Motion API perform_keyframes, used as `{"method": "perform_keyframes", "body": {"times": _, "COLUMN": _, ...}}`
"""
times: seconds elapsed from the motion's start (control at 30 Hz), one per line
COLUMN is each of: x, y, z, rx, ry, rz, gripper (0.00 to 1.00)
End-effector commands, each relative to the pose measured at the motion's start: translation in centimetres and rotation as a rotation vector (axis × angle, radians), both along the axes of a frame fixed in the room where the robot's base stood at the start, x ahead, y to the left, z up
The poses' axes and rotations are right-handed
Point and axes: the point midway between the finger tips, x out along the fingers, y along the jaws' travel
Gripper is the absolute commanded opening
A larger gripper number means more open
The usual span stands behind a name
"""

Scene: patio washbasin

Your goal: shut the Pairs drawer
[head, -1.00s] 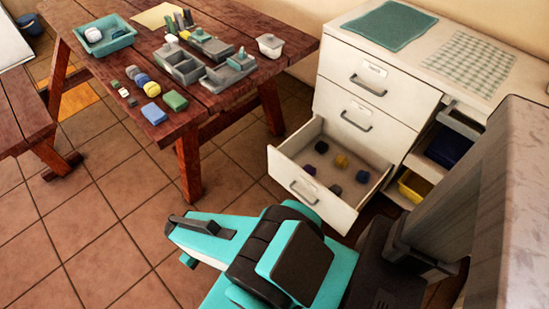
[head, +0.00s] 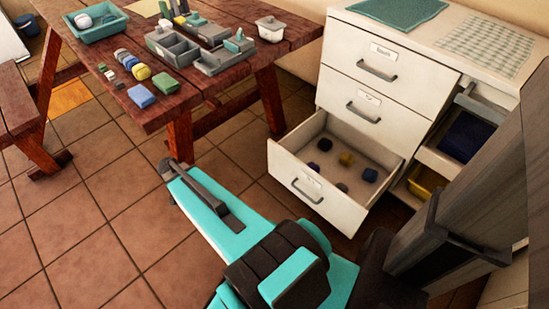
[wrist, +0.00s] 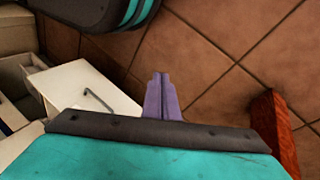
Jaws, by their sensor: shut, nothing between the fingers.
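One drawer (head: 318,200) of the white cabinet is pulled far out, the lowest of the three stacked on its left side. It has a grey bar handle, and its label is too small to read. Several small blue, yellow and grey items lie inside. In the wrist view, a white drawer front (wrist: 92,98) with a handle shows at left. My gripper (wrist: 160,76) has its purple fingers together and empty, over the tiled floor to the right of that drawer front, apart from its handle. I cannot make out the fingers in the head view.
The two drawers above, the top one (head: 385,68) and the middle one (head: 362,106), are closed. A wooden table (head: 225,75) with trays and blocks stands at left. Tiled floor (head: 90,200) is clear in front. Open shelves with a yellow bin (head: 424,184) are at right.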

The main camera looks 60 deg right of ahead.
Motion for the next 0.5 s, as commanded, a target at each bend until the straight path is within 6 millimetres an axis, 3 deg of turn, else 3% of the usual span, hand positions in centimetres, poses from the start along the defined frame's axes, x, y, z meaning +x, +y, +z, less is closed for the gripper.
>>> {"method": "perform_keyframes", "body": {"times": 0.03, "x": 0.7, "y": -1.5, "z": -0.6, "rx": -0.040, "ry": -0.018, "rz": -0.071, "gripper": 0.00}}
{"method": "perform_keyframes", "body": {"times": 0.2, "x": 1.7, "y": -6.1, "z": 0.2, "rx": -0.188, "ry": -0.073, "rz": -0.325, "gripper": 0.00}}
{"method": "perform_keyframes", "body": {"times": 0.5, "x": 2.1, "y": -14.4, "z": 2.3, "rx": -0.455, "ry": -0.182, "rz": -0.780, "gripper": 0.00}}
